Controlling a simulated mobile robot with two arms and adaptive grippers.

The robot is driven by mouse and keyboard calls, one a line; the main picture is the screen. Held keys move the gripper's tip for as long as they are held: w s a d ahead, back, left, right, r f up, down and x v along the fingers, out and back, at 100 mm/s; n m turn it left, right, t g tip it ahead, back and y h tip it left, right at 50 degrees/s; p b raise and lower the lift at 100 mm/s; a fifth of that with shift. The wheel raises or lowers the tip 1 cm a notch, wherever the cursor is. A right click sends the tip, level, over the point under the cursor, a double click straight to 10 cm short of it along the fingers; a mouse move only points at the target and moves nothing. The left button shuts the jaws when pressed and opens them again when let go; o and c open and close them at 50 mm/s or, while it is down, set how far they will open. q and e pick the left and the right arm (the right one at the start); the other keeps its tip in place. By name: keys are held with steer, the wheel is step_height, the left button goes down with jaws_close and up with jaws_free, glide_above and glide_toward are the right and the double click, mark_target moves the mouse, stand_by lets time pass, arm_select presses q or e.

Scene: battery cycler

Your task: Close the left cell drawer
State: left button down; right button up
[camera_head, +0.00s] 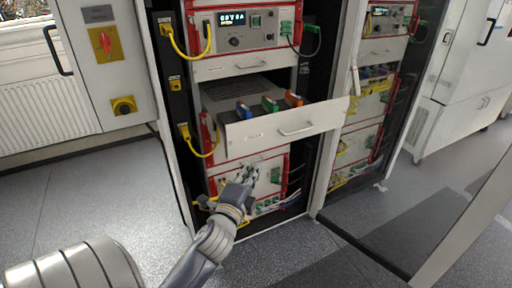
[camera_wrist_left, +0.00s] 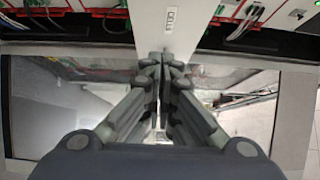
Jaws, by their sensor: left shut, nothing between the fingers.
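The cell drawer (camera_head: 270,133) is pulled out of the left rack in the head view. My left gripper (camera_head: 248,172) is below the drawer front, before the lower red-edged unit. In the left wrist view its fingers (camera_wrist_left: 161,62) are together and empty. A pale labelled panel (camera_wrist_left: 168,18) lies just beyond the fingertips there; I cannot tell whether they touch it. My right gripper is not in view.
Yellow cables (camera_head: 191,45) hang at the rack's left side. A grey cabinet with a red switch (camera_head: 105,41) stands to the left. An open glass door (camera_head: 462,220) stands out at the right. Grey floor (camera_head: 95,190) is clear in front of the left cabinet.

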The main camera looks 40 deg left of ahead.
arm_select(q)
steer(key=p, duration=0.2)
glide_toward(260, 139)
steer(key=w+d, duration=0.2)
steer(key=a, duration=0.1)
steer(key=w+a+p, duration=0.1)
steer(key=w+a, duration=0.1)
steer(key=shift+a+r, duration=0.1)
steer(key=shift+a, duration=0.25)
